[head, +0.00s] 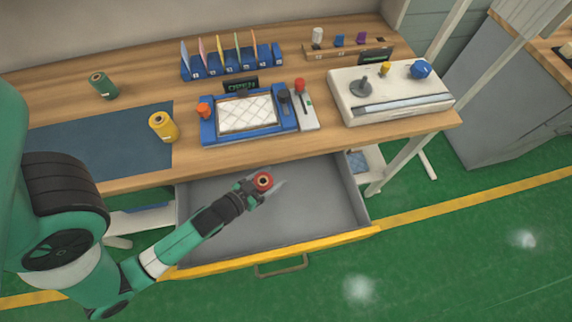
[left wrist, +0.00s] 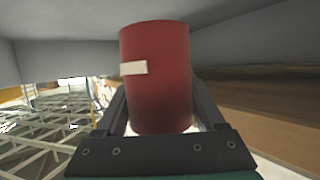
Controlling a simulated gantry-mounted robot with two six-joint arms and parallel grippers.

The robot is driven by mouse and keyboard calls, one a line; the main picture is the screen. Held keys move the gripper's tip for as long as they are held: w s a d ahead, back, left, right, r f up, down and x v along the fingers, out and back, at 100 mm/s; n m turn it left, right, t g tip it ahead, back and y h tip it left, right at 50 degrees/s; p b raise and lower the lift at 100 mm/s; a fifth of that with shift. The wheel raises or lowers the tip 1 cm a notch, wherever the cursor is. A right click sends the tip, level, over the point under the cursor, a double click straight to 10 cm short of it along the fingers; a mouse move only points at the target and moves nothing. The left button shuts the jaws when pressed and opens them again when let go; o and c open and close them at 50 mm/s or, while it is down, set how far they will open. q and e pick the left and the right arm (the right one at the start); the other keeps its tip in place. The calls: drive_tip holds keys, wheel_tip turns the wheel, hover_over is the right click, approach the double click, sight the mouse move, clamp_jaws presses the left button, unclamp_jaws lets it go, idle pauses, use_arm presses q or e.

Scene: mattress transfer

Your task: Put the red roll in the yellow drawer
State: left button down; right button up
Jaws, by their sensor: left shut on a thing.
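The red roll (head: 263,181) is held in my left gripper (head: 258,187), which is shut on it. In the left wrist view the red roll (left wrist: 157,75) stands between the two fingers and shows a small pale label. The drawer with the yellow front (head: 330,241) is pulled open below the table, and its grey inside looks empty. In the head view my gripper and the roll appear over the drawer's interior. How high they are above its floor I cannot tell. My right gripper is not in view.
On the wooden table (head: 330,140) stand a yellow roll (head: 163,126) and a green roll (head: 103,86) by a dark blue mat (head: 100,150). A blue-framed tray (head: 207,132), a blue rack (head: 230,69) and a white machine (head: 400,112) stand further right.

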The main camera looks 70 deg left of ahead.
use_arm(q)
drive_tip(key=x, duration=0.3)
drive_tip(key=b+x, duration=0.1)
drive_tip(key=x, duration=0.1)
drive_tip(key=shift+f, duration=0.3)
drive_tip(key=w+f+b, duration=0.1)
drive_tip(key=w+a+f+b, duration=0.1)
drive_tip(key=shift+w+a+f, duration=0.2)
drive_tip(key=shift+w, duration=0.3)
